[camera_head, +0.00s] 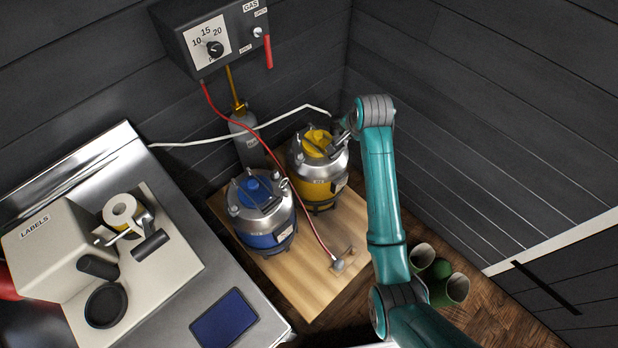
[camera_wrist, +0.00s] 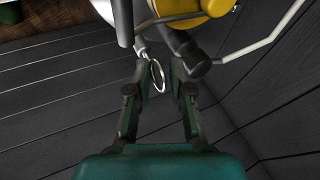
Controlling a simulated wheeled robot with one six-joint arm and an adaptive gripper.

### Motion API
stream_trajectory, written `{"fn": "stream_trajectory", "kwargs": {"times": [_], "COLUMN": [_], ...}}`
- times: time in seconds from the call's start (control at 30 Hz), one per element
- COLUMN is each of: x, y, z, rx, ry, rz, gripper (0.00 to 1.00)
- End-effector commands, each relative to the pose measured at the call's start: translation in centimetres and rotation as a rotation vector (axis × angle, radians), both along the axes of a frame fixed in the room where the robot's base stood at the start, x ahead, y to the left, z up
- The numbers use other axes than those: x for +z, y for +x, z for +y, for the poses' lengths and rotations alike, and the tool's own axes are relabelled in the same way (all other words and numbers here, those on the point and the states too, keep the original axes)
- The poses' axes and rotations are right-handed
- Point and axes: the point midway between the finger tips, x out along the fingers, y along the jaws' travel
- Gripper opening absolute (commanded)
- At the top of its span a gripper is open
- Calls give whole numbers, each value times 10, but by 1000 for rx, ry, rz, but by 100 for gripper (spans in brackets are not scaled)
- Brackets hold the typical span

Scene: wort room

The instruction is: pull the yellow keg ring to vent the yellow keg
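The yellow keg (camera_head: 317,185) stands upright on a wooden board in the head view. Its yellow top also shows at the upper edge of the wrist view (camera_wrist: 210,8). A thin metal ring (camera_wrist: 157,76) hangs at the keg's top fittings in the wrist view. My gripper (camera_wrist: 158,69) is open, with the ring between its two fingertips and a visible gap on both sides. In the head view my gripper (camera_head: 341,136) is at the right side of the keg's top, and the ring cannot be made out there.
A blue keg (camera_head: 262,212) stands beside the yellow one on the wooden board (camera_head: 318,283). A red hose (camera_head: 262,140) and a white hose (camera_head: 192,142) run near the kegs. A gas box (camera_head: 218,38) hangs behind. Dark walls close in the corner. Green cups (camera_head: 441,272) lie right.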

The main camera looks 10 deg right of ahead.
Motion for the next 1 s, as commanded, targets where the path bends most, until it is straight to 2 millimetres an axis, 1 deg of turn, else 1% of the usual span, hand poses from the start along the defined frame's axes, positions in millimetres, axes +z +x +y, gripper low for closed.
{"fn": "stream_trajectory", "kwargs": {"times": [0.57,1.0], "x": [3,11], "y": [2,2], "z": [4,4], "rx": [7,9], "ry": [5,6], "rz": [-8,-7], "gripper": [0,0]}}
